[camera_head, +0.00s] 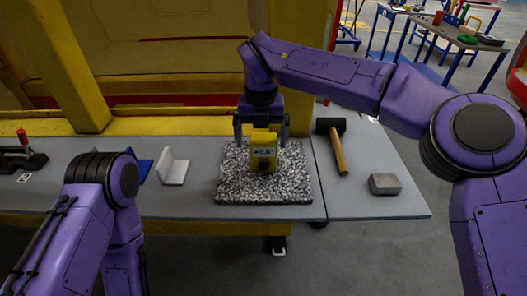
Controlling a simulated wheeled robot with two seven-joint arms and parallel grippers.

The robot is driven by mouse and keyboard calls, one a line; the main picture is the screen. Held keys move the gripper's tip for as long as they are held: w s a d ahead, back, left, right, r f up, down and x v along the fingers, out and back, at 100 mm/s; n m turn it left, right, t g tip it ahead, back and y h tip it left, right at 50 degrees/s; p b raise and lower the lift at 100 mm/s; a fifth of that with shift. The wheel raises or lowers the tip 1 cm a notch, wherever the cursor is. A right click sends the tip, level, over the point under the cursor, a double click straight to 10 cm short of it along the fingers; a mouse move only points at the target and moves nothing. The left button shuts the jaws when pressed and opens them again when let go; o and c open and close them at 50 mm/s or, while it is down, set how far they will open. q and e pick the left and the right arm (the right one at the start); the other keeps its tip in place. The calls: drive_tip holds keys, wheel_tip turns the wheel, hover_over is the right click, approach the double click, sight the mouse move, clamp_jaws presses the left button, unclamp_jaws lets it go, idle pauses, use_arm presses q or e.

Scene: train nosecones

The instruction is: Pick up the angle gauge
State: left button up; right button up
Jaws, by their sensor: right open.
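The angle gauge (264,152) is a small yellow block-shaped device with a dark label. It stands upright on a speckled granite plate (232,190) in the middle of the bench. My right gripper (262,138) points down from above, its two dark fingers apart on the left and right of the gauge's upper part. The fingers are open; whether they touch the gauge cannot be told. My left arm comes in at the lower left and hangs down in front of the bench; its gripper is not visible.
A mallet (339,150) and a grey metal block (384,184) lie right of the plate. A white angle bracket (173,168) stands to its left. A black tool with a red knob (22,152) is at the far left. A yellow frame (160,126) runs behind the bench (360,207).

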sight(264, 151)
drive_tip(key=f, duration=0.1)
drive_tip(key=w+f, duration=0.1)
drive_tip(key=f, duration=0.1)
drive_tip(key=f+p, duration=0.1)
drive_tip(key=f, duration=0.1)
drive_tip(key=shift+w+d+f, duration=0.1)
drive_tip(key=shift+w+d, duration=0.25)
drive_tip(key=shift+s+f, duration=0.1)
drive_tip(key=shift+f, duration=0.2)
drive_tip(key=shift+s+r, duration=0.1)
drive_tip(key=shift+s, duration=0.15)
drive_tip(key=shift+w, duration=0.1)
drive_tip(key=c, duration=1.2)
